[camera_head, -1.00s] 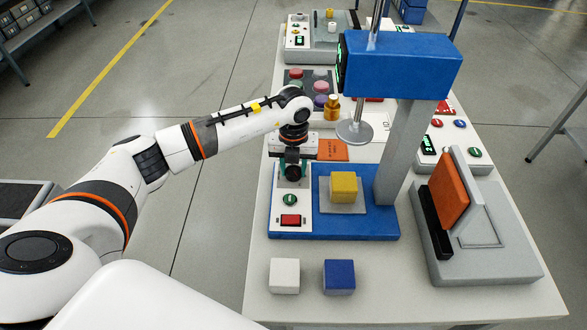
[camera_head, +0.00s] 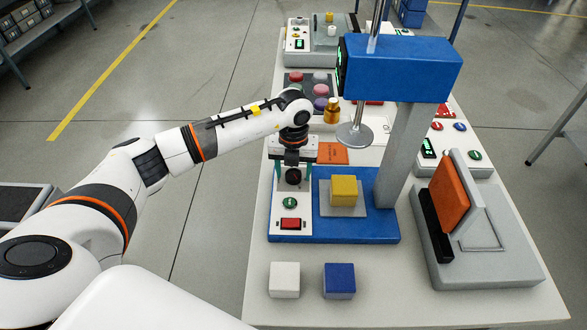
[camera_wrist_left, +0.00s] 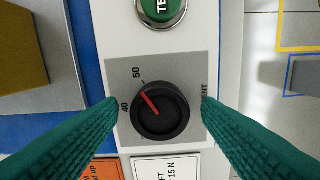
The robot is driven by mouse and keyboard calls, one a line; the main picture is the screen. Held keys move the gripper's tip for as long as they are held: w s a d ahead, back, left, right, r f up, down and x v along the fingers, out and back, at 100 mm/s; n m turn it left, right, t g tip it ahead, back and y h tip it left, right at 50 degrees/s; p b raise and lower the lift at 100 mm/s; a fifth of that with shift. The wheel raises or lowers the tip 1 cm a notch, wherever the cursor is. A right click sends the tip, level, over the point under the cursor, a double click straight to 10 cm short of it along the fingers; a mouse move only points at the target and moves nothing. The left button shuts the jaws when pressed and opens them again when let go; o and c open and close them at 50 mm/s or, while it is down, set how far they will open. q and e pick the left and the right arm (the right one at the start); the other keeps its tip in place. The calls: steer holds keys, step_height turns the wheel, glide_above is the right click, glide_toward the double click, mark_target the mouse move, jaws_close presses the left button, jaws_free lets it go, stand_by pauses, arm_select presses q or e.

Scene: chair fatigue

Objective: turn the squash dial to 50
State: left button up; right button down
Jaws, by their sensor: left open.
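The black squash dial (camera_head: 293,176) is on the white panel of the blue press. In the left wrist view the dial (camera_wrist_left: 160,111) has a red pointer line aimed up-left, between the printed 40 and 50. My left gripper (camera_head: 293,181) is above the panel, open, its green fingers either side of the dial. A green TEST button (camera_wrist_left: 162,8) is beside the dial. My right gripper is not seen.
A yellow block (camera_head: 343,189) sits under the round press foot (camera_head: 354,134). A red switch (camera_head: 290,223) is at the panel's near end. White (camera_head: 284,279) and blue (camera_head: 338,279) blocks stand in front. A grey fixture with an orange plate (camera_head: 449,190) is at right.

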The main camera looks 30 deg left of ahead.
mark_target(293, 174)
arm_select(q)
step_height(293, 174, up, 12)
steer(key=b, duration=0.2)
steer(key=shift+s+f, duration=0.1)
stand_by(0.6)
